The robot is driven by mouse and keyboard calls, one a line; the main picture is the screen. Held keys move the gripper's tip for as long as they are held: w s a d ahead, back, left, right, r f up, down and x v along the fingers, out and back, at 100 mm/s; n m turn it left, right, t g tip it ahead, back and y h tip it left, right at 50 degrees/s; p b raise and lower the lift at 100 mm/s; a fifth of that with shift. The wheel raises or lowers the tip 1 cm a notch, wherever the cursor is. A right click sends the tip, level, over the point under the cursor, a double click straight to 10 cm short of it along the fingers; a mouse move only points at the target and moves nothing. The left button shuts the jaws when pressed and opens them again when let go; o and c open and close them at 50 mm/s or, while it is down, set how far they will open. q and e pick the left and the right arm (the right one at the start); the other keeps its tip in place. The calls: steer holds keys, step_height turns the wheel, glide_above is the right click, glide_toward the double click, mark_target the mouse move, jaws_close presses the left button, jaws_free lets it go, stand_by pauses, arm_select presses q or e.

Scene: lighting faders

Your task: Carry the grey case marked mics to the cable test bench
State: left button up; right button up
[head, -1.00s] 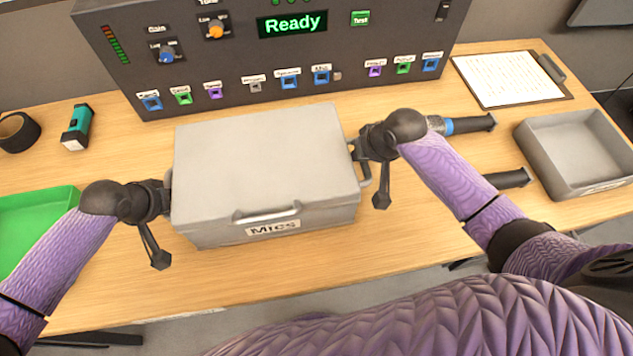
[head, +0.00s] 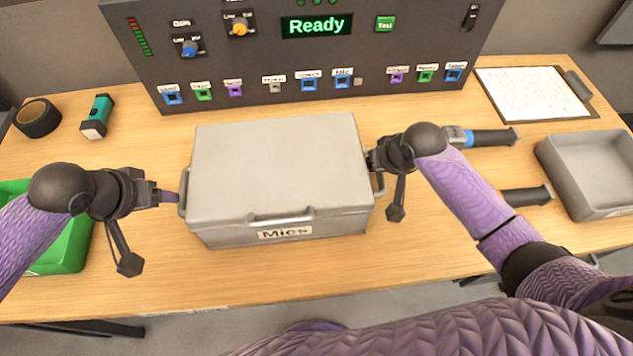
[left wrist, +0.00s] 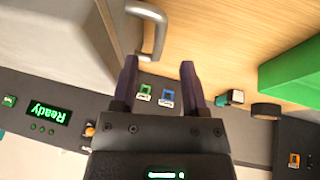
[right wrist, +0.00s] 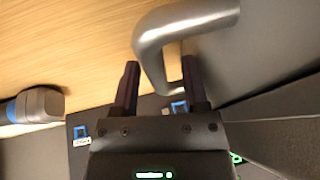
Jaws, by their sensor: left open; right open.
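The grey case (head: 280,165) marked Mics sits on the wooden bench (head: 330,268) with its lid shut, in front of the tester panel. My left gripper (head: 172,196) is open just left of the case, beside its left side handle (head: 183,192). In the left wrist view that handle (left wrist: 150,32) lies ahead of the fingers and off to the left, apart from them. My right gripper (head: 374,165) is open at the right side of the case. In the right wrist view the right side handle (right wrist: 155,50) passes between or just ahead of the open fingers (right wrist: 158,75).
The dark tester panel (head: 250,75) reads Ready behind the case. A green tray (head: 70,250) stands at left, a grey tray (head: 590,180) at right. Black tape (head: 37,117), a teal device (head: 97,117), a clipboard (head: 530,93) and dark-handled tools (head: 490,137) lie around.

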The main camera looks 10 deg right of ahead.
arm_select(q)
steer(key=v, duration=0.2)
steer(key=shift+s+r, duration=0.1)
steer(key=shift+r, duration=0.15)
arm_select(e)
steer(key=v, duration=1.2)
